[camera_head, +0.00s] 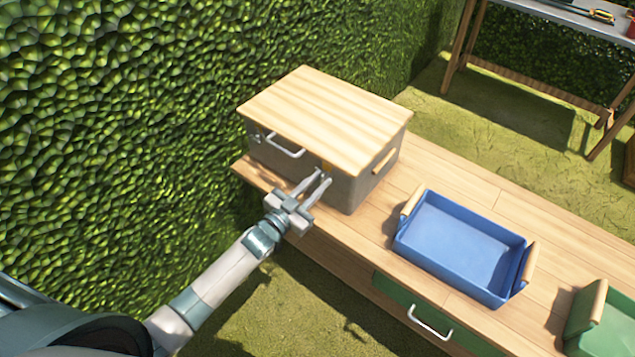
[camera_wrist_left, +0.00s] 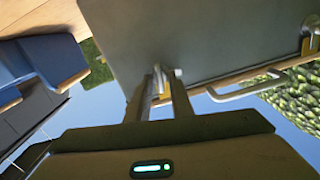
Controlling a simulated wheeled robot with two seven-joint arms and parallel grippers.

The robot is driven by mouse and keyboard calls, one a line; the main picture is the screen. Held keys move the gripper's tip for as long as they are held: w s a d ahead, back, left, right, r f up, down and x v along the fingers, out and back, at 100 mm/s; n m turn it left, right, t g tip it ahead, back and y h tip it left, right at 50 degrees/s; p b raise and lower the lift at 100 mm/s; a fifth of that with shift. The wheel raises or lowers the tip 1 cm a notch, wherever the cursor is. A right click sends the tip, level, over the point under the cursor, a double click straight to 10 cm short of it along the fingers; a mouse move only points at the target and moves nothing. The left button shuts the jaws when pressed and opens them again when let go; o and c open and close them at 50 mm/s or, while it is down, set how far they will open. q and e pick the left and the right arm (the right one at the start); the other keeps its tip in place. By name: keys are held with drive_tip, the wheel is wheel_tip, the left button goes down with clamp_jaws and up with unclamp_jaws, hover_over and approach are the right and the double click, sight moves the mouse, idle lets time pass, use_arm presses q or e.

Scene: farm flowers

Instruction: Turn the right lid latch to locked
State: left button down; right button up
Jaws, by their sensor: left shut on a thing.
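A grey box (camera_head: 350,190) with a pale wooden lid (camera_head: 325,115) stands on the wooden bench. The right lid latch (camera_head: 327,166) is on its front face near the right corner, mostly hidden by my left gripper. My left gripper (camera_head: 318,179) reaches the front of the box, its fingers shut on this latch. In the left wrist view the fingers (camera_wrist_left: 161,92) close around the latch, and a small metal end (camera_wrist_left: 178,73) shows beside them. The latch's exact angle is hard to tell. The left lid latch (camera_wrist_left: 312,28) sits on a yellow plate. My right gripper is not in view.
A white handle (camera_head: 285,147) sticks out from the box front, left of my gripper. A blue tray (camera_head: 460,246) stands to the right on the bench (camera_head: 385,205), with a green container (camera_head: 600,322) beyond it. A hedge (camera_head: 130,110) borders the left side.

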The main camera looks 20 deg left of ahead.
use_arm(q)
drive_tip(key=m, duration=0.5)
drive_tip(key=shift+d+f, duration=0.1)
drive_tip(key=m, duration=0.3)
drive_tip(key=shift+b, duration=0.4)
drive_tip(key=m, duration=0.2)
drive_tip(key=shift+f+m+b, duration=0.1)
drive_tip(key=shift+m+b, duration=0.2)
drive_tip(key=shift+m, duration=0.5)
drive_tip(key=m+b, duration=0.1)
drive_tip(key=m, duration=0.2)
drive_tip(key=shift+d+f, duration=0.1)
drive_tip(key=shift+s+m, duration=0.1)
drive_tip(key=shift+m, duration=0.6)
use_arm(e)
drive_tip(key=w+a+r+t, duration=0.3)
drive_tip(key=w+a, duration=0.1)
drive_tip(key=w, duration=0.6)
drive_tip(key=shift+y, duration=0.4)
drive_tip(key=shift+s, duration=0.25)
use_arm(q)
drive_tip(key=c, duration=1.6)
unclamp_jaws()
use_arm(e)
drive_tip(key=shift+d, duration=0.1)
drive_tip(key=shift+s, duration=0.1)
